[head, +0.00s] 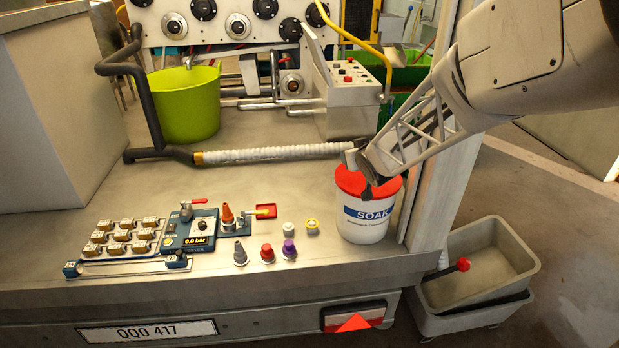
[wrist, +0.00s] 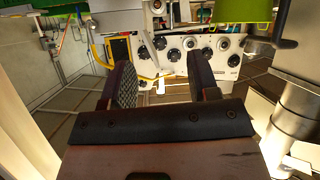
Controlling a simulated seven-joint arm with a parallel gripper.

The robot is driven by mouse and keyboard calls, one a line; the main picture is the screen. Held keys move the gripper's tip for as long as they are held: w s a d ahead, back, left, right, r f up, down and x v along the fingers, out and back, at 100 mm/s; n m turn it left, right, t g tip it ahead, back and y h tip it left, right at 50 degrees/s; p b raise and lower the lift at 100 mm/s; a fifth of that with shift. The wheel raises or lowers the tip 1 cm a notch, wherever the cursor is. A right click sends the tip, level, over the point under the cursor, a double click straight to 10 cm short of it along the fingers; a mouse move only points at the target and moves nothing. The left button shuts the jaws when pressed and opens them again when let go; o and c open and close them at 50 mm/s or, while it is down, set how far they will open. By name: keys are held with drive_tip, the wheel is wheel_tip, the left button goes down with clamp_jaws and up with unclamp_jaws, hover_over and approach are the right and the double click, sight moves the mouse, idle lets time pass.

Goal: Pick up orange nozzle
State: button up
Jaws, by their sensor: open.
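The orange nozzle (head: 228,216) stands upright at the right side of the blue gauge block (head: 190,232), beside its red lever, in the head view. My gripper (head: 360,170) is above the red lid of the white SOAK bucket (head: 364,222), to the right of the nozzle and well apart from it. Whether it touches the lid I cannot tell. In the wrist view my gripper (wrist: 160,75) is open, with nothing between its fingers. The nozzle does not show in the wrist view.
Grey, red, purple, white and yellow caps stand between the nozzle and the bucket, the purple one (head: 289,249) among them. A tray of tan blocks (head: 121,238) lies left. A white hose (head: 270,154) crosses behind. A green tub (head: 185,105) stands at the back.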

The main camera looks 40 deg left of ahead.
drive_tip(key=s+a+f+n+g+y, duration=0.2)
drive_tip(key=s+a+f, duration=0.3)
drive_tip(key=a, duration=0.5)
drive_tip(key=s+a+f+n+g+y, duration=0.2)
drive_tip(key=s+a+f, duration=0.3)
drive_tip(key=a, duration=0.6)
drive_tip(key=s+a+f+n+g+y, duration=0.2)
drive_tip(key=s+a+f+g, duration=0.2)
drive_tip(key=s+a, duration=0.5)
wheel_tip(320, 180, down, 2)
drive_tip(key=shift+a+f+n, duration=0.1)
drive_tip(key=shift+a+n, duration=0.2)
drive_tip(key=shift+a, duration=0.35)
approach(227, 205)
drive_tip(key=a+f, duration=0.1)
drive_tip(key=a, duration=0.2)
drive_tip(key=shift+a, duration=0.75)
drive_tip(key=shift+a+f, duration=0.1)
drive_tip(key=shift+a, duration=0.05)
drive_tip(key=shift+a+f, duration=0.2)
drive_tip(key=shift+a, duration=1.3)
drive_tip(key=shift+a+f, duration=0.2)
drive_tip(key=shift+a, duration=1.3)
